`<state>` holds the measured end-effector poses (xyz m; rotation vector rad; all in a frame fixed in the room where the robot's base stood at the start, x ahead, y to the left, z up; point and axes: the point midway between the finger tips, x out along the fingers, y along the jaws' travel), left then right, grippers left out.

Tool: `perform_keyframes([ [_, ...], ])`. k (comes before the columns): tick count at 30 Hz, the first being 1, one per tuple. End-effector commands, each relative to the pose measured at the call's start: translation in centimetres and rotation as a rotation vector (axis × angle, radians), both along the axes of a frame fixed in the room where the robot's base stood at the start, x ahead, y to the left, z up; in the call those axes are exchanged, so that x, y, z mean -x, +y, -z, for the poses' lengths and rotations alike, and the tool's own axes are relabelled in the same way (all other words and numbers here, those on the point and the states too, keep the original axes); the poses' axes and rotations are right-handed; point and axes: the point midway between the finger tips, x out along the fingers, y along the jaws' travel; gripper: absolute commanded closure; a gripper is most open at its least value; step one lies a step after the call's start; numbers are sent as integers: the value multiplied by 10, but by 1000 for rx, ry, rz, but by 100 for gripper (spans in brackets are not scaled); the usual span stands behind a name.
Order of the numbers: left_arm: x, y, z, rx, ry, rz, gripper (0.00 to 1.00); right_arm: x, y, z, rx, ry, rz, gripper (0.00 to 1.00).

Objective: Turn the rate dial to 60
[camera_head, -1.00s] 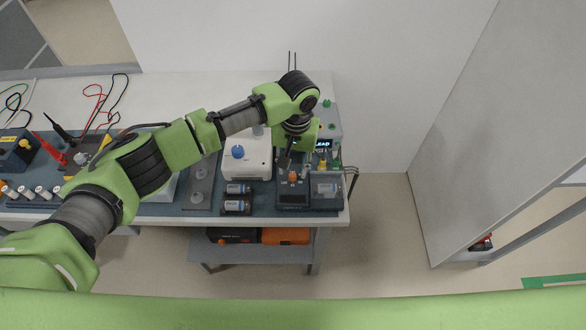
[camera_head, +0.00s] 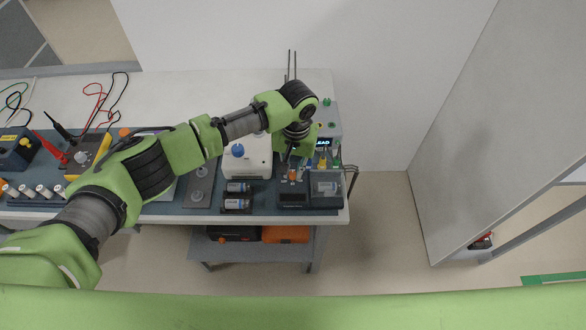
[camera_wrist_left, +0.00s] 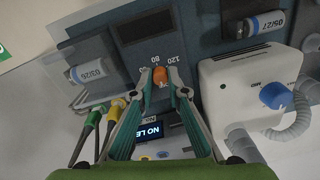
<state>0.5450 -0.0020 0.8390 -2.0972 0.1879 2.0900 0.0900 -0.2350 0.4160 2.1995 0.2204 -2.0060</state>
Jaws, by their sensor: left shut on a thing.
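The orange rate dial (camera_wrist_left: 160,76) sits on a dark device panel (camera_wrist_left: 140,48) with printed numbers 60, 80 and 120 around it. In the head view the dial (camera_head: 293,175) shows small, just below my wrist. My left gripper (camera_wrist_left: 161,84) has its two fingertips at either side of the dial and is shut on it. In the head view the left gripper (camera_head: 294,165) reaches down onto the device from above. The dial's pointer mark is too small to read. My right gripper is not in view.
A white box with a blue knob (camera_wrist_left: 276,95) and grey hoses stands beside the panel. A labelled vial (camera_wrist_left: 88,71) lies on the other side, near green and yellow plugs (camera_wrist_left: 93,119). A lit display (camera_wrist_left: 150,132) is between the fingers.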

Motion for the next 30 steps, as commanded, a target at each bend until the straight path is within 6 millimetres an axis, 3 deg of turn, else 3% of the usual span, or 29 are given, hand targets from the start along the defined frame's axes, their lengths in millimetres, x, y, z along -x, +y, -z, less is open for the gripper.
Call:
perform_keyframes([
  [11, 1, 0, -2, 1, 2, 201, 100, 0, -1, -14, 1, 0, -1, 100],
  [30, 1, 0, -1, 2, 2, 803, 100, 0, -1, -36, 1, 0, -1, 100],
])
